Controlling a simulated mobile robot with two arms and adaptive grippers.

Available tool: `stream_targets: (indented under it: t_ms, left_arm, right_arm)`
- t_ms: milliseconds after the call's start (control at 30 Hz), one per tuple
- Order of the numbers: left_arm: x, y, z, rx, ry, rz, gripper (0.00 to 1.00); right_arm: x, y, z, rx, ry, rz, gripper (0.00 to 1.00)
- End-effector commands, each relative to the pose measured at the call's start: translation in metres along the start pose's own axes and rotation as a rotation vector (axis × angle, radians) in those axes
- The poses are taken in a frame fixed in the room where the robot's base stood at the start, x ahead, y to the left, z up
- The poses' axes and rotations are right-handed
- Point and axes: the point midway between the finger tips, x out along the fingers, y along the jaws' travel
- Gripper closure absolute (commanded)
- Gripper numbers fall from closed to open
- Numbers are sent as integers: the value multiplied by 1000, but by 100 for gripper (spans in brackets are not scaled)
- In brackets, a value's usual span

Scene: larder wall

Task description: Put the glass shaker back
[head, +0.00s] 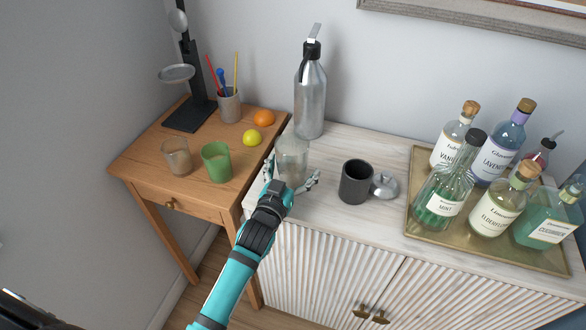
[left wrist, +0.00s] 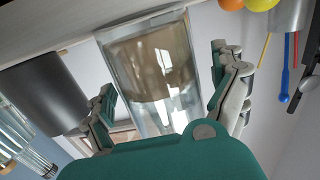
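A clear glass vessel (head: 292,158), which appears to be the glass shaker, stands near the left end of the whitewashed cabinet top (head: 335,222). My left gripper (head: 291,178) is at its front, with one finger on each side of it. In the left wrist view the glass (left wrist: 155,75) fills the space between the spread fingers (left wrist: 163,85), and small gaps show beside it. The gripper looks open around the glass, not closed on it. My right gripper is not in view.
A dark mug (head: 356,183) and a small silver domed piece (head: 385,186) stand just right of the gripper. A tall metal siphon (head: 310,95) stands behind. A brass tray (head: 418,230) holds several bottles. The wooden table (head: 140,160) has cups (head: 217,163) and fruit (head: 252,138).

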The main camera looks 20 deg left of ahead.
Motion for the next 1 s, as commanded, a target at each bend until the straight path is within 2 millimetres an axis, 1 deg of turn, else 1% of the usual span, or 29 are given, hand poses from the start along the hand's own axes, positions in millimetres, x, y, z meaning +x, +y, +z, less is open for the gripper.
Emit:
stream_targets:
  t_ms: [200, 300, 367, 467, 700, 800, 900, 1000]
  left_arm:
    - [0, 0, 0, 0, 0, 0, 1]
    - [0, 0, -4, 1, 0, 0, 1]
    - [-5, 0, -2, 0, -1, 0, 1]
    - [-19, 0, -1, 0, -2, 0, 1]
    - [-72, 0, 0, 0, -3, 0, 1]
    - [-91, 0, 0, -1, -2, 0, 1]
    - [-106, 0, 0, -1, -2, 0, 1]
    - [-115, 0, -2, 0, -1, 0, 1]
  right_arm:
    - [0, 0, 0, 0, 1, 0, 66]
    - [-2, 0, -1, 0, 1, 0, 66]
    - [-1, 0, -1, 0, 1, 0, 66]
    - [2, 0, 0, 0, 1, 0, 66]
    - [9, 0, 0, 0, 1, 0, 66]
    - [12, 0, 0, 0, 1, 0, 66]
    - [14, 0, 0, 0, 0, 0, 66]
    - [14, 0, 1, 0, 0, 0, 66]
